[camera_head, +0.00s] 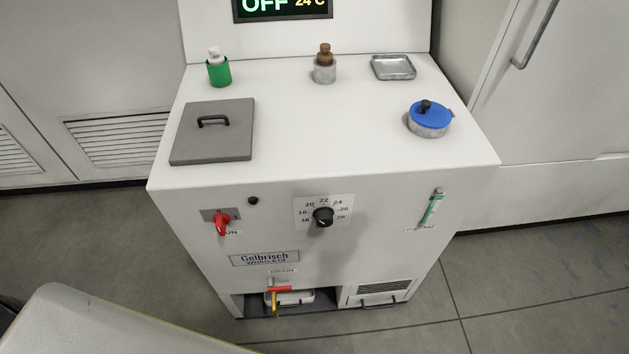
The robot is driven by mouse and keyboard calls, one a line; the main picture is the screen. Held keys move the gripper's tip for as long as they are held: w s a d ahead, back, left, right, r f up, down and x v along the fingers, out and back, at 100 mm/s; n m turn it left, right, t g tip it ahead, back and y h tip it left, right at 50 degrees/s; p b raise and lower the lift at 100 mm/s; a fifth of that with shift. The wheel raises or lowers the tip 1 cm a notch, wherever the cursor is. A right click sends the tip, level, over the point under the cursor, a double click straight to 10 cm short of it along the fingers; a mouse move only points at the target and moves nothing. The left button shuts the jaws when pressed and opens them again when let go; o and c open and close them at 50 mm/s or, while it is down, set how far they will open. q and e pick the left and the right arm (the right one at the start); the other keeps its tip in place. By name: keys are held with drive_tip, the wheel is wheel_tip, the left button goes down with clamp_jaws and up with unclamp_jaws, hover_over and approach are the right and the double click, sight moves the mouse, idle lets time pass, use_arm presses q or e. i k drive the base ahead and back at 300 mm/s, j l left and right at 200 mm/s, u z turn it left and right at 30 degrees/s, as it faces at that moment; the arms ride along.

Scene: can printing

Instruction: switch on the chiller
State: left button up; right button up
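The chiller (350,115) is a white cabinet in the middle of the head view. Its display (283,8) at the top edge reads OFF and 24°C and is partly cut off. A red rotary switch (222,226) sits on a grey plate at the left of the front face, with 0 and 1 marks and a partly covered label ending in "UN". The switch's exact angle is hard to tell. A black temperature dial (323,216) with numbers around it is to its right. Neither of my grippers is in view.
On top are a grey hatch (212,144), a green-sleeved bottle (218,70), a brown-topped bottle (325,66), a metal tray (394,67) and a blue-lidded pot (430,118). A drain tap (277,290) with a red handle projects low in front.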

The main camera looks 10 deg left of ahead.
sight(221, 219)
drive_tip(key=j+u, duration=0.1)
drive_tip(key=u, duration=1.05)
